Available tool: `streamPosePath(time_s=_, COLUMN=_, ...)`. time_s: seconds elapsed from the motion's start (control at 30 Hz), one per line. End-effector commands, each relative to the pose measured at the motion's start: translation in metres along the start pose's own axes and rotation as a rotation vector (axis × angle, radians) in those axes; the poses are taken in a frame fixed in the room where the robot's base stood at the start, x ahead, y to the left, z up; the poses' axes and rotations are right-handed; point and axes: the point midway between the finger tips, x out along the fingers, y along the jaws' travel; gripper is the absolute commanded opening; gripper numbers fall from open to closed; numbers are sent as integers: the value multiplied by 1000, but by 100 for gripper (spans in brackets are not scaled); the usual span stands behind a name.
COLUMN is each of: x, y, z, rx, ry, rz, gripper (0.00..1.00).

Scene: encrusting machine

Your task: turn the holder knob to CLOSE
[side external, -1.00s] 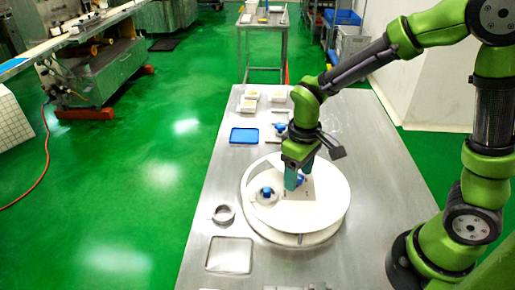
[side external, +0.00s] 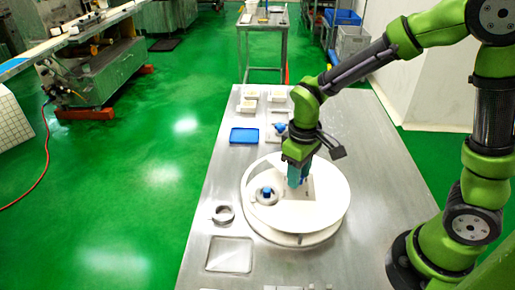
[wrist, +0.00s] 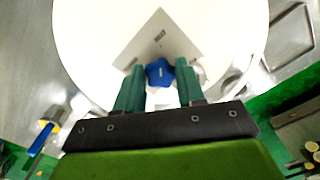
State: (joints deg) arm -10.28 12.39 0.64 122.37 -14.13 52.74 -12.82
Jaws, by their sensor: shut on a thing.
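The blue holder knob (wrist: 158,73) sits on a pale square plate (wrist: 158,38) on the white round disc (wrist: 85,45). In the wrist view it lies between the teal fingertips of my gripper (wrist: 160,70), which is shut on it. The plate has small dark marks, too small to read. In the side view my gripper (side external: 297,180) points down at the disc (side external: 325,205), and its fingers mostly hide the knob.
A second blue knob (side external: 267,191) on a round grey-white base stands left of my gripper on the disc. A metal ring (side external: 223,215) and a clear tray (side external: 230,254) lie left on the steel table. A blue tray (side external: 244,135) and pale blocks (side external: 249,106) lie farther back.

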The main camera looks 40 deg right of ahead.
Motion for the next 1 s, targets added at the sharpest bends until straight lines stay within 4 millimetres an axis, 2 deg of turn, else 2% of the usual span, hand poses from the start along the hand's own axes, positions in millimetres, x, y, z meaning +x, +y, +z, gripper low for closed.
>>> streamPosePath(time_s=0.37, x=-1, y=0, z=0, rx=-110, ry=1, rz=-1, gripper=0)
streamPosePath(time_s=1.0, x=-1, y=2, z=-1, rx=-427, ry=1, rz=-1, gripper=0)
